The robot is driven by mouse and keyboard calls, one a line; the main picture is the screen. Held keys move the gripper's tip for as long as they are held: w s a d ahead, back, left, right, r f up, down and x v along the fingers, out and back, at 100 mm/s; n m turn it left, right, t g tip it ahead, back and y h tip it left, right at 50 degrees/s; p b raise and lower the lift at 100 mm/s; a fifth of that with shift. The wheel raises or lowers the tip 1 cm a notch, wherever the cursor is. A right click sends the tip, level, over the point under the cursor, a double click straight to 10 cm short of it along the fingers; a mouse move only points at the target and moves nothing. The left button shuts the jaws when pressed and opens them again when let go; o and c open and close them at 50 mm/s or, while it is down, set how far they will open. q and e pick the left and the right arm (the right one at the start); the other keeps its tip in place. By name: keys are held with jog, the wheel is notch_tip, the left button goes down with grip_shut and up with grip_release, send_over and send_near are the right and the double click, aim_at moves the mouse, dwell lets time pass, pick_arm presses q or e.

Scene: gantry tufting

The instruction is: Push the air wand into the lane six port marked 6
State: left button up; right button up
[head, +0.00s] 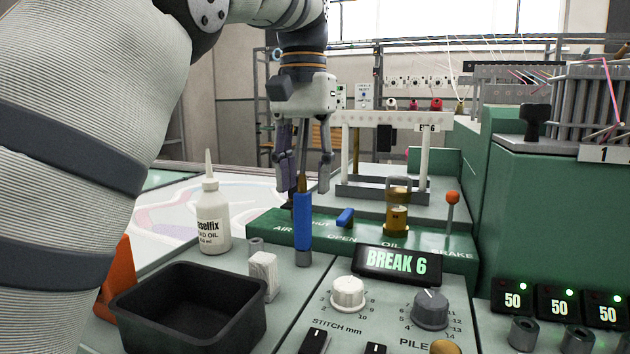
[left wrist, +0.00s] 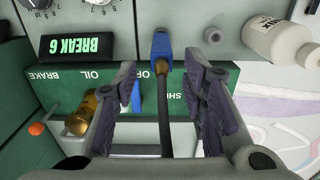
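The air wand (head: 303,220) has a blue handle and stands upright in a grey socket on the console, brass-coloured at its top. In the left wrist view its blue handle (left wrist: 161,46) shows with a dark stem running towards the camera. My left gripper (head: 306,178) points down just above the handle. In the left wrist view the gripper (left wrist: 165,80) is open, its fingers on both sides of the stem with gaps. A small sign (head: 427,128) on the white rail appears to end in 6; I cannot make out a port there. My right gripper is not in view.
A black bin (head: 190,305), white oil bottle (head: 213,215) and pale block (head: 263,275) stand left of the wand. A blue lever (head: 345,217), brass oiler (head: 397,210), orange-knobbed brake lever (head: 452,205) and BREAK 6 display (head: 397,264) lie to its right.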

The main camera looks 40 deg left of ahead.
aim_at(301, 192)
pick_arm(q)
jog(key=f, duration=0.8)
jog(key=shift+s+d, duration=0.1)
jog(key=shift+s, duration=0.1)
jog(key=shift+s+f, duration=0.15)
jog(key=shift+f, duration=0.55)
jog(key=shift+c, duration=0.5)
jog(key=c, duration=0.7)
grip_shut()
jog(key=shift+r, duration=0.1)
jog(key=shift+a+r, duration=0.2)
jog(key=shift+r, duration=2)
